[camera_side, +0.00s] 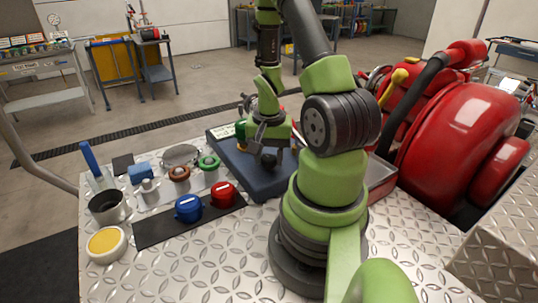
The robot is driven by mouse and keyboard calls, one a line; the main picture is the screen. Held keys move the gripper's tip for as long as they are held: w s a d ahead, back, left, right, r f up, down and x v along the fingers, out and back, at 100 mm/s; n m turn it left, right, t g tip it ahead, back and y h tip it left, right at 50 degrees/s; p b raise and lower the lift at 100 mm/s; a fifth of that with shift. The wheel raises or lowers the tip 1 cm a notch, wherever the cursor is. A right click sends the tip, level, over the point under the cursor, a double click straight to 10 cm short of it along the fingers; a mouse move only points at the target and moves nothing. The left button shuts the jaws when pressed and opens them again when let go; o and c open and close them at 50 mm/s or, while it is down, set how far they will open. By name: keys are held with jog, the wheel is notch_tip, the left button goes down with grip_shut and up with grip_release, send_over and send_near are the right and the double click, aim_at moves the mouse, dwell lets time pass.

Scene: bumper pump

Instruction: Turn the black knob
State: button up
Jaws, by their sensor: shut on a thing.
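My gripper (267,152) is at the dark blue board (238,163) in the middle of the bench, reaching down from the green arm. It is shut on a small dark piece at its fingertips, which looks like the black knob. The gripper hides most of this piece, so its angle cannot be told. A green part (240,131) stands just left of the gripper, and a white label (222,131) lies at the board's far left corner.
Blue (188,208) and red (223,194) knob-like parts sit on a black mat (158,232) left of my arm. Several rings, a metal cup (108,207) and a yellow-topped tin (106,244) stand further left. A large red machine (465,135) is at the right.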

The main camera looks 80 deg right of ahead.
aim_at(269, 157)
jog(key=n, duration=1.3)
jog(key=shift+n, duration=0.4)
dwell(0.4)
jog(key=o, duration=0.9)
notch_tip(269, 157, up, 10)
